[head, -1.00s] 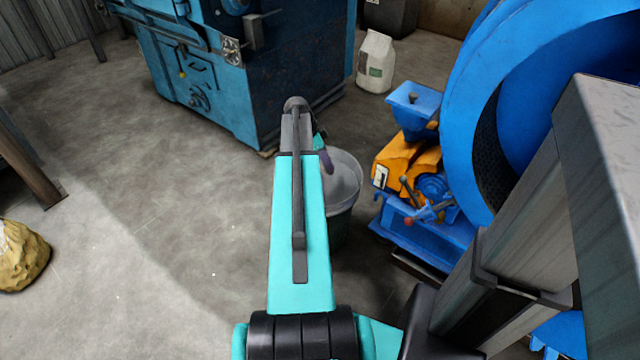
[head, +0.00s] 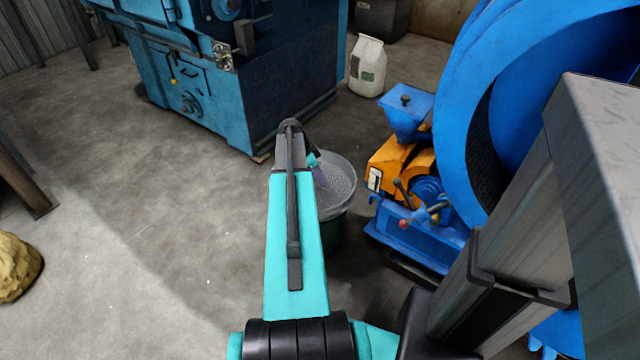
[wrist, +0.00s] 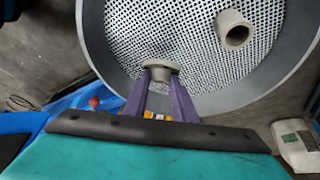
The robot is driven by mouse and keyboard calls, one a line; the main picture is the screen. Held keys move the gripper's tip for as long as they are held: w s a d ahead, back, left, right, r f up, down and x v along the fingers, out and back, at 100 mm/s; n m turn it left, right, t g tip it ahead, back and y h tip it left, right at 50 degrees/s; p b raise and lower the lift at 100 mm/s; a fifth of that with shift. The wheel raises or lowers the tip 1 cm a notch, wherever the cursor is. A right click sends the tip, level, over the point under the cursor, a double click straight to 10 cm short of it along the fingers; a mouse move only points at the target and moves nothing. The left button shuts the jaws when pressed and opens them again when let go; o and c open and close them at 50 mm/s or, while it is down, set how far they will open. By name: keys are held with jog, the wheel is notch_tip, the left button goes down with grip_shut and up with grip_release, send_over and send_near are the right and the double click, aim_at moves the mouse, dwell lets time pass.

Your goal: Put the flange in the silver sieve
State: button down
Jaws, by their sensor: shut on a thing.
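The silver sieve (head: 342,192) is a round grey pan with a mesh bottom, standing on a dark bin in the head view, partly behind my arm. In the wrist view its grey wall (wrist: 98,48) and perforated mesh fill the upper part. My gripper (wrist: 160,80), with purple fingers, is shut on a small grey flange (wrist: 161,66) and holds it over the near part of the mesh. I cannot tell whether the flange touches the sieve. A second grey flange-like piece (wrist: 236,32), with a round hole, lies in the sieve to the right.
A blue and orange machine (head: 405,165) with levers stands close right of the sieve, beside a large blue drum (head: 465,130). A blue machine (head: 240,75) stands behind. A white bag (head: 367,66) is at the back; a yellowish sack (head: 15,265) is far left.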

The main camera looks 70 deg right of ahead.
jog(key=shift+f, duration=1.75)
jog(key=shift+f+b, duration=0.1)
jog(key=shift+b, duration=0.2)
jog(key=c, duration=1.5)
grip_release()
jog(key=shift+o, duration=0.2)
jog(key=p+v, duration=0.1)
jog(key=v, duration=1.1)
jog(key=shift+p, duration=0.35)
